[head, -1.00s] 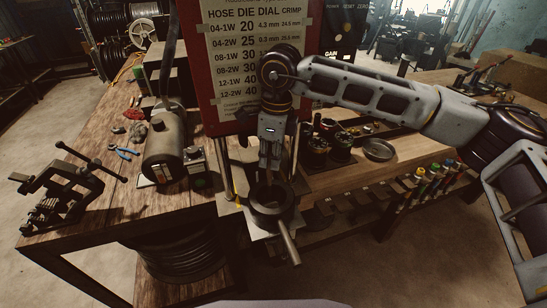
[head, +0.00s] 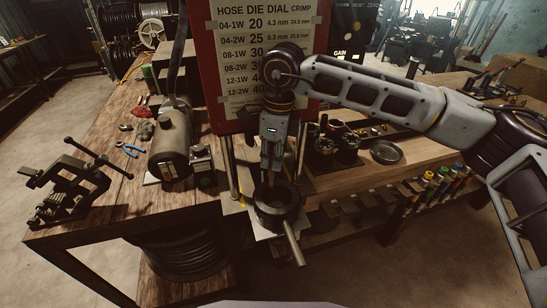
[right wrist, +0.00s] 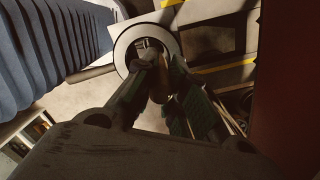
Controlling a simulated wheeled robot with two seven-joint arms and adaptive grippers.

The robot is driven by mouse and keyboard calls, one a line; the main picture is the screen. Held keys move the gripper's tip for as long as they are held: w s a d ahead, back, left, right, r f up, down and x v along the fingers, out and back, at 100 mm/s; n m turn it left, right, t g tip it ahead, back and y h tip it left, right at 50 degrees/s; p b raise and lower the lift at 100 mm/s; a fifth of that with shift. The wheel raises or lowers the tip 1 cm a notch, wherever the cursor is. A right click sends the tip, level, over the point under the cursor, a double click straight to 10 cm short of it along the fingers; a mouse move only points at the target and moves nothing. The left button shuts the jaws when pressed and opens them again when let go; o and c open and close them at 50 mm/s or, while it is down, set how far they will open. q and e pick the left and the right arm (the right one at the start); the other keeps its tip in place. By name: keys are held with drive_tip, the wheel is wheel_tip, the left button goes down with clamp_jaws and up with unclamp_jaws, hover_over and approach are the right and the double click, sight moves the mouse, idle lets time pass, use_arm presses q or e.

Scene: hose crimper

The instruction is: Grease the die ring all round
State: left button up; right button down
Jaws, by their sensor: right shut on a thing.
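The dark die ring (head: 277,216) sits at the front of the crimper below the chart panel, its round opening facing up. A rod-like handle sticks out from it toward the front right. My right gripper (head: 271,170) points down just above the opening. In the right wrist view, its fingers (right wrist: 160,85) are closed around a slim brownish tool (right wrist: 166,98), perhaps a grease brush; its tip lies over or in the opening. The ring's pale rim (right wrist: 123,44) shows around the fingertips there. I cannot tell whether the tip touches the ring, and no grease is discernible. My left gripper is out of view.
A red-framed chart (head: 258,60) stands right behind the gripper. A grey cylinder (head: 170,145) and a black clamp-like tool (head: 72,190) are on the bench to the left. Dark dies (head: 340,143) and a round dish (head: 385,151) are to the right.

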drive_tip(key=shift+s+a+b, duration=0.3)
drive_tip(key=shift+s+b, duration=0.1)
drive_tip(key=shift+s, duration=0.1)
idle(0.4)
drive_tip(key=shift+s+a+b, duration=0.15)
drive_tip(key=shift+s+b, duration=0.2)
drive_tip(key=shift+s, duration=0.2)
drive_tip(key=shift+s+b, duration=0.4)
drive_tip(key=shift+b, duration=0.05)
drive_tip(key=shift+s, duration=0.1)
idle(0.4)
